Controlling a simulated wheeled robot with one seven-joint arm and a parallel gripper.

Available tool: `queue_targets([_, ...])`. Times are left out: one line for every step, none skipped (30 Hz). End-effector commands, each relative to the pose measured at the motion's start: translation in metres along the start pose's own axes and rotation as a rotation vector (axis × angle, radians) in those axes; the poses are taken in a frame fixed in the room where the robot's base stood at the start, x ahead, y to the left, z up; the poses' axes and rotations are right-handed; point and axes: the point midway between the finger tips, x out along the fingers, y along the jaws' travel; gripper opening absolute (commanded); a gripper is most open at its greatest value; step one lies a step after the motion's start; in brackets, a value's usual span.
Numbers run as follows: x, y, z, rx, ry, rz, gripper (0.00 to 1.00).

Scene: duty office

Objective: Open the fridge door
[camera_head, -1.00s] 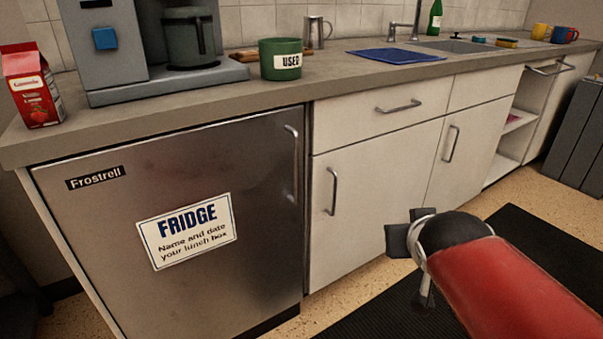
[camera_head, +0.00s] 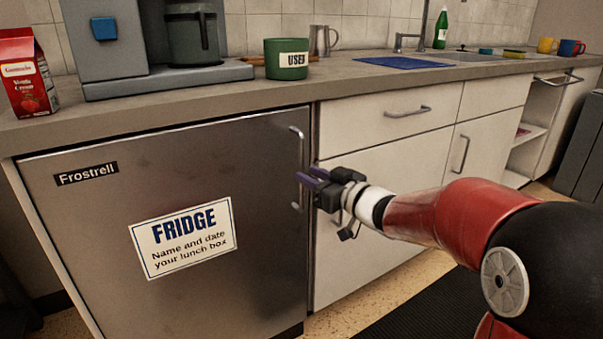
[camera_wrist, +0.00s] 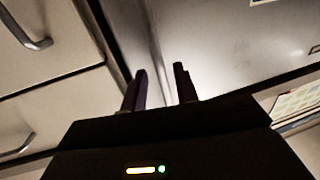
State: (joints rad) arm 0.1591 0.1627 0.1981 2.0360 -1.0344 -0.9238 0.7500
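The steel fridge door (camera_head: 100,225) is shut under the counter at the left, with a "FRIDGE" sign (camera_head: 183,237) on it. Its upright bar handle (camera_head: 299,148) is near the door's right edge. My gripper (camera_head: 308,180) is at the height of the handle's middle and hides part of it. Its two fingers are apart in the wrist view (camera_wrist: 160,85), pointing towards the door's edge region. I cannot tell whether the handle is between the fingers or whether they touch it.
White cabinets with a drawer (camera_head: 390,125) stand right of the fridge. The counter (camera_head: 210,108) above holds a coffee machine (camera_head: 155,80), a red carton (camera_head: 27,75) and a green "USED" mug (camera_head: 287,62). A dark mat (camera_head: 425,312) lies on the floor.

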Motion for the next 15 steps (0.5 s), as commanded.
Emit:
queue_targets([0.009, -0.001, 0.001, 0.001, 0.001, -0.003, 0.30])
queue_targets([0.014, -0.001, 0.001, 0.001, 0.001, -0.002, 0.30])
queue_targets([0.019, -0.001, 0.001, 0.001, 0.000, -0.002, 0.30])
queue_targets([0.023, -0.001, 0.001, 0.000, 0.001, -0.002, 0.30])
queue_targets([0.026, -0.001, 0.000, 0.000, 0.001, -0.001, 0.30])
queue_targets([0.030, 0.000, 0.001, 0.000, 0.000, 0.000, 0.30])
queue_targets([0.032, 0.000, 0.001, 0.000, 0.000, 0.000, 0.30])
queue_targets([0.034, 0.000, 0.000, 0.000, 0.000, 0.000, 0.30])
queue_targets([0.036, 0.000, 0.000, 0.000, 0.000, 0.000, 0.30])
queue_targets([0.037, 0.000, 0.000, 0.000, 0.001, 0.000, 0.30])
queue_targets([0.038, 0.000, 0.000, 0.000, 0.000, 0.001, 0.30])
queue_targets([0.038, 0.000, 0.000, 0.000, 0.000, 0.001, 0.30])
queue_targets([0.038, 0.000, 0.000, 0.000, 0.000, 0.002, 0.30])
queue_targets([0.038, 0.000, 0.000, 0.000, 0.000, 0.002, 0.30])
queue_targets([0.038, 0.000, 0.000, 0.000, 0.000, 0.002, 0.30])
